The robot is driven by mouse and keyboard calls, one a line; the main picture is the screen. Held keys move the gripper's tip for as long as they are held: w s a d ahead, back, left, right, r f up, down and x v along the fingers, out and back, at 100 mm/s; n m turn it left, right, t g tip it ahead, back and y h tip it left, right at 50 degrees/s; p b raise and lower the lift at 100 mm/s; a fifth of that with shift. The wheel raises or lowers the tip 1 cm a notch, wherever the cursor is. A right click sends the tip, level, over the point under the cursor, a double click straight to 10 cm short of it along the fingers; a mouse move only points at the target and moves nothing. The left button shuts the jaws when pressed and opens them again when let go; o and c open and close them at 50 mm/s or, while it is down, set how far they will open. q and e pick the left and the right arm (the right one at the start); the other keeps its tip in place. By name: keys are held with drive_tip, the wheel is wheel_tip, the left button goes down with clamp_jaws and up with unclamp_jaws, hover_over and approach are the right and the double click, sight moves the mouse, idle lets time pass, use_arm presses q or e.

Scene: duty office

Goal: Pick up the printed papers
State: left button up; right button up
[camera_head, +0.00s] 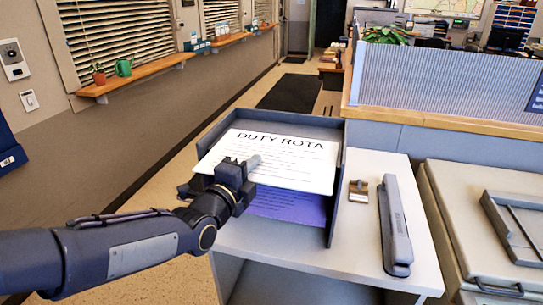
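The printed papers (290,165), a white sheet or stack headed "DUTY ROTA", are over a dark grey open-front tray (340,185) on a white cabinet. Their left corner overlaps the tray's left wall, so they look raised above the tray floor. My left gripper (248,167) is at their near edge, with one finger on top of the white sheet; it looks shut on them. The other finger is hidden underneath. A purple sheet (288,207) lies lower in the tray, below the papers. My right gripper is out of view.
Right of the tray on the cabinet top (366,237) lie a long grey stapler-like object (395,225) and a small brown-and-metal item (358,191). A blue partition (440,85) stands behind. A grey unit (455,225) is at right. Floor at left is clear.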

use_arm(q)
clamp_jaws()
drive_tip(key=shift+r, duration=0.1)
